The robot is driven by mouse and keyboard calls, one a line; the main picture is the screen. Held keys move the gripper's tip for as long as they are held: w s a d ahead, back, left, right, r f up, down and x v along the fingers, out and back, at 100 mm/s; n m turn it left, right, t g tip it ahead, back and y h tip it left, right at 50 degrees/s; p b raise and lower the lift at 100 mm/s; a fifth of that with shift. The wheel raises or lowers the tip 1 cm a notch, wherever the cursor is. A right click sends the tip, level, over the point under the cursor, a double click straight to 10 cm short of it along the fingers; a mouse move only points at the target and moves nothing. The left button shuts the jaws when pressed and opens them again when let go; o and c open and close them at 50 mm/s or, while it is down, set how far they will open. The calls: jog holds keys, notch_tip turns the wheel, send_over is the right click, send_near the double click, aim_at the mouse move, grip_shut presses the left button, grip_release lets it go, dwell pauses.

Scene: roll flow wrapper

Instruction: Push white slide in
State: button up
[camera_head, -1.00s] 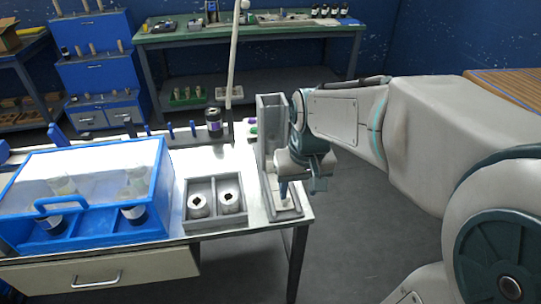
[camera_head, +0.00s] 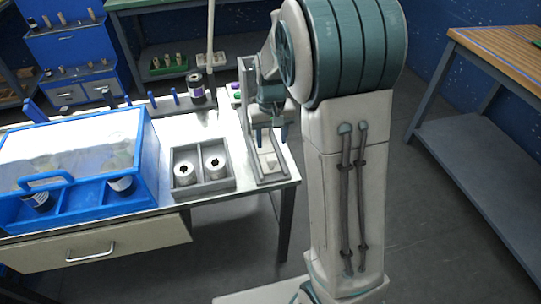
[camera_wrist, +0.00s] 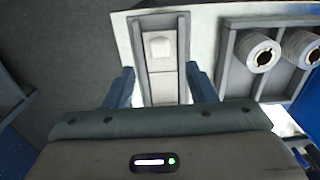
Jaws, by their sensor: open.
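The white slide (camera_wrist: 160,50) sits in a grey channel on the fixture, with a small raised block on it, in the wrist view. In the head view the white slide (camera_head: 268,162) shows low in the grey upright fixture (camera_head: 247,95) at the right end of the bench. My gripper (camera_head: 270,137) is open above the fixture's base. In the wrist view its two blue fingers (camera_wrist: 160,78) stand on either side of the channel, with nothing held between them. Whether a finger touches the fixture cannot be told.
A grey two-part tray (camera_head: 203,184) with two metal rolls stands left of the fixture. A blue case with a clear lid (camera_head: 75,160) is farther left. A dark jar (camera_head: 196,88) and a thin pole stand behind. The bench's right edge is close to the fixture.

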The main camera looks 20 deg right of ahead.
aim_at(271, 158)
notch_tip(271, 158, down, 8)
jog(key=shift+r, duration=0.25)
